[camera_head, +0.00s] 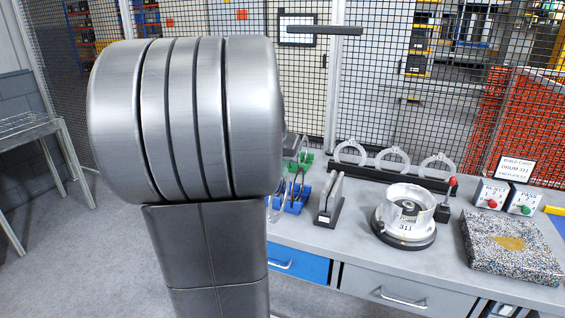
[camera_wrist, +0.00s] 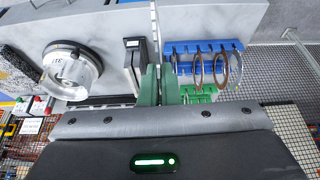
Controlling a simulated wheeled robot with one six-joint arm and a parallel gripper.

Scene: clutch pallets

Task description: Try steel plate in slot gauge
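My gripper (camera_wrist: 160,80) shows its two green fingers close together in the wrist view. A thin steel plate (camera_wrist: 155,35), seen nearly edge-on, stands between them and reaches up past the tips. The slot gauge (camera_head: 329,202), two grey upright plates on a black base, stands on the bench; in the wrist view it is just left of the fingers (camera_wrist: 134,58), apart from the plate. In the head view my arm hides the gripper.
A blue rack (camera_wrist: 202,47) holding several rings and a green rack (camera_wrist: 190,92) are right of the fingers in the wrist view. The drum (camera_head: 406,213), white rings on a black stand (camera_head: 385,175), button boxes (camera_head: 491,195) and a speckled pad (camera_head: 508,262) occupy the bench.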

